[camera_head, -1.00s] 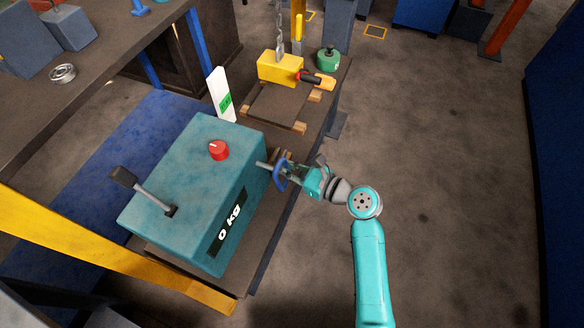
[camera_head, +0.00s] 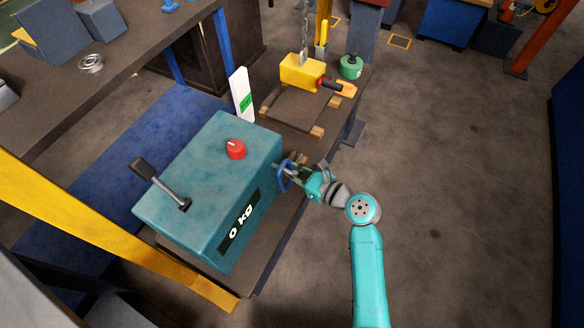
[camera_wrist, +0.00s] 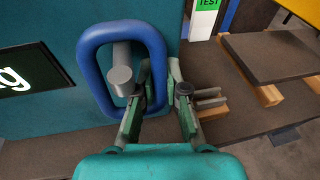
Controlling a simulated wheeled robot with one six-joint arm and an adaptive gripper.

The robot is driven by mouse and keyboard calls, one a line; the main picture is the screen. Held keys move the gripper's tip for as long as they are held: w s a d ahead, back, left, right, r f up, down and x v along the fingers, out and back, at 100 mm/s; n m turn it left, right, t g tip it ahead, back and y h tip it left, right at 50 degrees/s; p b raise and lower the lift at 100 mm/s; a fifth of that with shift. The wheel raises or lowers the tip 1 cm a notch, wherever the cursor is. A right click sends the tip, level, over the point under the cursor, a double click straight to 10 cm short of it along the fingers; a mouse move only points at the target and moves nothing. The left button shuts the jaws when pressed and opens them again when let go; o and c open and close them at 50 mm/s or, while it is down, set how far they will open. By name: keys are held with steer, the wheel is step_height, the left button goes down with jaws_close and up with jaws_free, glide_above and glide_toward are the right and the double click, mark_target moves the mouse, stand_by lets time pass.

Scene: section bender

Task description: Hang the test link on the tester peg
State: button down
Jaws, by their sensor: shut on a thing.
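The test link is a blue rounded loop (camera_head: 283,176), upright beside the right side of the teal tester (camera_head: 205,165). It also shows in the wrist view (camera_wrist: 86,70). The tester peg (camera_wrist: 121,78) is a grey cylinder whose end shows inside the loop's opening, apart from its sides; the loop appears to be around it. My gripper (camera_wrist: 160,85) is shut on the loop's right side, one finger on each side of it. The loop's lower edge is partly hidden by a finger. The tester display (camera_head: 240,229) reads 0 kg.
The tester has a red knob (camera_head: 236,149) and a black-handled lever (camera_head: 160,182). A white sign with a green label (camera_head: 243,95) stands behind it. A dark plate on wooden blocks (camera_head: 298,106) and a yellow block (camera_head: 302,70) lie farther back. Floor to the right is clear.

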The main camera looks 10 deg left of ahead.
stand_by(0.4)
steer(key=c, duration=1.1)
jaws_free()
steer(key=v, duration=1.2)
steer(key=shift+s, duration=0.1)
